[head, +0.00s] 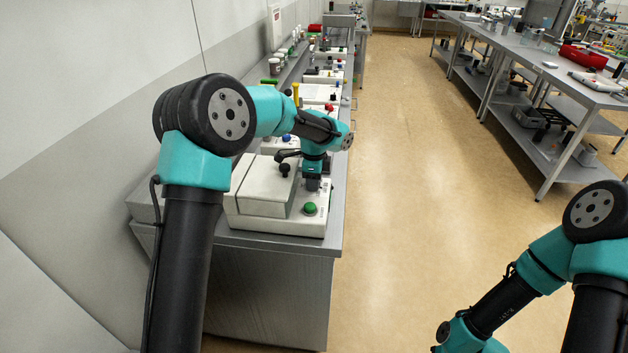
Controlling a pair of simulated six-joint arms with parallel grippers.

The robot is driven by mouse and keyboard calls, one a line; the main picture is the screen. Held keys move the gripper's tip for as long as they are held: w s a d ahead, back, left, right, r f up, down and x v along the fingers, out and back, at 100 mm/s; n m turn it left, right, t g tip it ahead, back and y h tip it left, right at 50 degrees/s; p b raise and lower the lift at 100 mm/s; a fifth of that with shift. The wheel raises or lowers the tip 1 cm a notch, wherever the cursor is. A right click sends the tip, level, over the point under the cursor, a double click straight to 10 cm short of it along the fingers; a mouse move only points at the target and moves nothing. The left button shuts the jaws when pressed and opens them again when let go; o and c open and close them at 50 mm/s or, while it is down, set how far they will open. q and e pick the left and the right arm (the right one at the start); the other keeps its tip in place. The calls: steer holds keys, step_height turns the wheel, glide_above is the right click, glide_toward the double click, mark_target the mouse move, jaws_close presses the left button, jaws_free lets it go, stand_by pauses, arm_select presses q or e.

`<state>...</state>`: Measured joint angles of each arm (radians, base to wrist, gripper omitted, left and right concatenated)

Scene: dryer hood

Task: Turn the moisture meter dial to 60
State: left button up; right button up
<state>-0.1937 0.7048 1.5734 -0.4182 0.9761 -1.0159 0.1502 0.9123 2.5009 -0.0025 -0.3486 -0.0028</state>
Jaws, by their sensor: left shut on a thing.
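A white instrument box (268,188), which looks like the moisture meter, sits on the near end of the grey bench at the left. A green knob (310,208) is on its front right, and a black knob (284,170) shows farther back. My left gripper (312,185) points down over the right part of the box, just behind the green knob, shut on what appears to be the dial. The gripper hides the dial, so its setting cannot be read. My right arm is at the lower right; its gripper is out of view.
More white instruments with coloured knobs (322,92) stand behind along the grey bench (335,222). A wall runs along its left side. The floor (420,150) between this bench and the metal tables (540,70) at the right is clear.

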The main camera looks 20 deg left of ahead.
arm_select(q)
steer(key=o, duration=0.9)
step_height(320, 180, up, 18)
steer(key=shift+f, duration=0.25)
stand_by(0.3)
